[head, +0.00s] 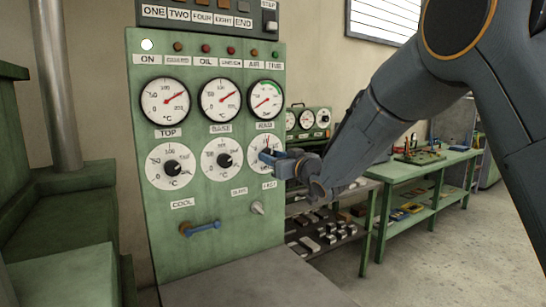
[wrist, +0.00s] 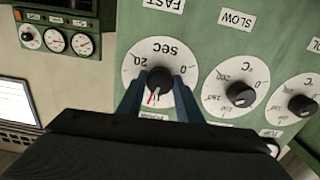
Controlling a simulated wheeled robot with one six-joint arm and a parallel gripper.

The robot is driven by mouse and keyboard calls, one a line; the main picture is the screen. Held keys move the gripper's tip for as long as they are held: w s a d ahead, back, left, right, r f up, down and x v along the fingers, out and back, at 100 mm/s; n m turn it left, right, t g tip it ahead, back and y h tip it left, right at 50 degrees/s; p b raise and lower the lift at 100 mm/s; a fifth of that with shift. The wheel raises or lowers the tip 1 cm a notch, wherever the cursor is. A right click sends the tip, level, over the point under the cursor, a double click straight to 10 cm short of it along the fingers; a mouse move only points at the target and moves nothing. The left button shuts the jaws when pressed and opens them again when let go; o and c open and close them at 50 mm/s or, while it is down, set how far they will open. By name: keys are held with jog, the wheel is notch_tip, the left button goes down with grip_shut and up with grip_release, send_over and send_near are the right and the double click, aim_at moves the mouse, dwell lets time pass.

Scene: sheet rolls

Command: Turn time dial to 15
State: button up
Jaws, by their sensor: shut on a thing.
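The time dial (head: 255,145) is a white round face marked SEC, low on the right of the green panel. In the wrist view it appears upside down (wrist: 153,50), with 20 and 0 readable. Its black knob (wrist: 160,77) is between the two blue-grey fingers of my gripper (wrist: 160,84), which is shut on it. My gripper (head: 273,157) also shows against the dial in the head view. A red mark (wrist: 151,99) near the knob points down and slightly left in the wrist view. The numbers on that side are hidden or unreadable.
Two °C dials (head: 222,160) sit left of the time dial, with several gauges (head: 220,99) above. A small grey switch (head: 257,208) and a blue-handled lever (head: 203,228) are below. A green workbench (head: 425,162) stands at the right. The floor there is clear.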

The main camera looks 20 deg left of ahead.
jog(key=shift+s+f+m+p, duration=0.1)
jog(key=shift+m+p, duration=0.55)
jog(key=shift+m, duration=1.65)
jog(key=shift+f+m+p, duration=0.1)
jog(key=shift+m+p, duration=0.55)
jog(key=shift+m, duration=1.65)
jog(key=o, duration=1)
jog(key=shift+a, duration=0.1)
jog(key=shift+o, duration=0.2)
jog(key=shift+r, duration=0.1)
